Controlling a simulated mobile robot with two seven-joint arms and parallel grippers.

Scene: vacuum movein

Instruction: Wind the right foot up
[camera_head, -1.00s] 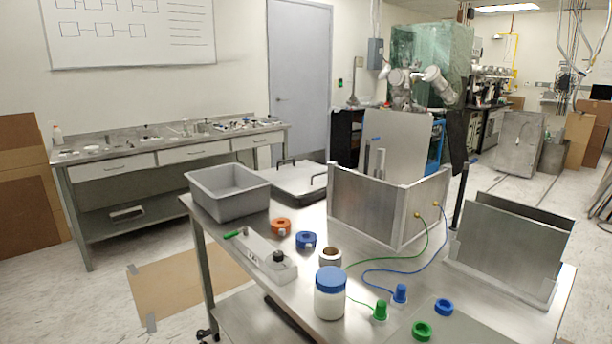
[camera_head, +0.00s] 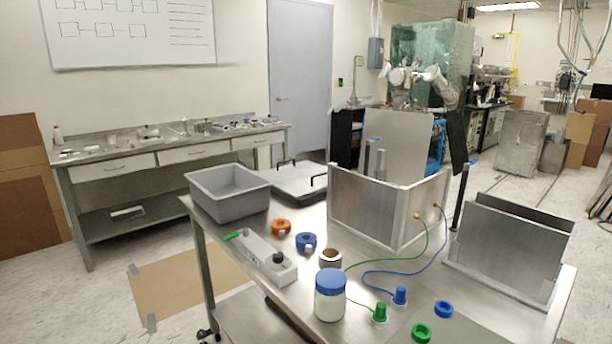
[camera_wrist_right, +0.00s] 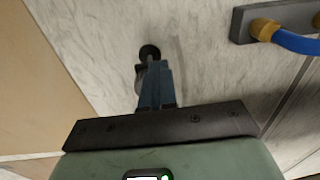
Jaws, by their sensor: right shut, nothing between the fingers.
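In the right wrist view a black round foot (camera_wrist_right: 150,52) with a short grey stem shows against a pale marbled floor. My right gripper (camera_wrist_right: 152,76) has narrow blue fingers that are shut and empty. Their tips lie close below the foot in the picture, overlapping the stem area. I cannot tell whether they touch it. My left gripper is not seen in either view. I cannot make out the foot in the head view.
A yellow fitting (camera_wrist_right: 264,29) with a blue hose sits on a dark block at the upper right of the wrist view. A steel table (camera_head: 300,262) carries a grey bin (camera_head: 228,210), a metal enclosure (camera_head: 375,212) and a white jar (camera_head: 330,303).

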